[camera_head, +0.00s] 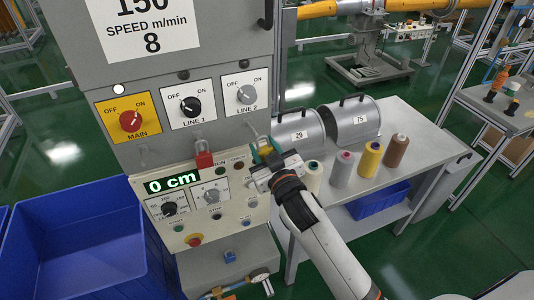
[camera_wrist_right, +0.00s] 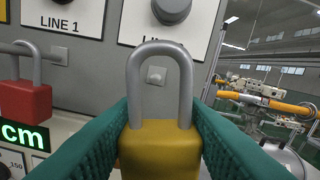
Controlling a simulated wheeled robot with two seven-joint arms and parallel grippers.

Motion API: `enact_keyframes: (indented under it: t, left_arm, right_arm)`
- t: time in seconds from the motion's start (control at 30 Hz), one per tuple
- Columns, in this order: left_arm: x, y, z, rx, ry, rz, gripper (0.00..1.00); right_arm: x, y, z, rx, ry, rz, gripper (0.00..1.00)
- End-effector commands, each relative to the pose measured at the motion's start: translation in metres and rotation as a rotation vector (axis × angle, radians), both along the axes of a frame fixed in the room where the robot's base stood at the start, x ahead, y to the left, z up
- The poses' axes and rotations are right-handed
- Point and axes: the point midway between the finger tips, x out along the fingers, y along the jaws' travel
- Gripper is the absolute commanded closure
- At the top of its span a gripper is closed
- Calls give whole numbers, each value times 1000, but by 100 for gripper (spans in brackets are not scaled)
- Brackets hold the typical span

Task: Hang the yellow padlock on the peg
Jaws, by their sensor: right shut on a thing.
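My right gripper (camera_head: 266,158) is shut on the yellow padlock (camera_wrist_right: 160,150), with its green finger pads on both sides of the body. The padlock is upright, its grey shackle (camera_wrist_right: 159,62) on top. In the wrist view a short grey peg (camera_wrist_right: 156,75) on the panel shows through the shackle opening; I cannot tell whether its tip is inside the loop. In the head view the gripper is in front of the panel, right of the red padlock (camera_head: 204,160). The red padlock (camera_wrist_right: 25,98) hangs on another peg (camera_wrist_right: 15,48). My left gripper is not in view.
The grey panel carries the MAIN switch (camera_head: 131,121) and two LINE switches above the pegs. A control box (camera_head: 190,215) with knobs juts out below. A table (camera_head: 400,120) with metal cans and several thread spools stands right. A blue bin (camera_head: 80,255) stands left.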

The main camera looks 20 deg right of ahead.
Motion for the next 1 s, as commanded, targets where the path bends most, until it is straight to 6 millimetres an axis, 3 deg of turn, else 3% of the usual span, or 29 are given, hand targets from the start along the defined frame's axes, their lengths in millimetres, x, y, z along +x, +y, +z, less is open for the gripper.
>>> enact_keyframes:
  t: [0.7,1.0]
  left_arm:
    - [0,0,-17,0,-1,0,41]
    - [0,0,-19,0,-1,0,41]
  right_arm:
    - [43,2,-6,1,0,0,89]
    - [52,2,-10,2,0,0,89]
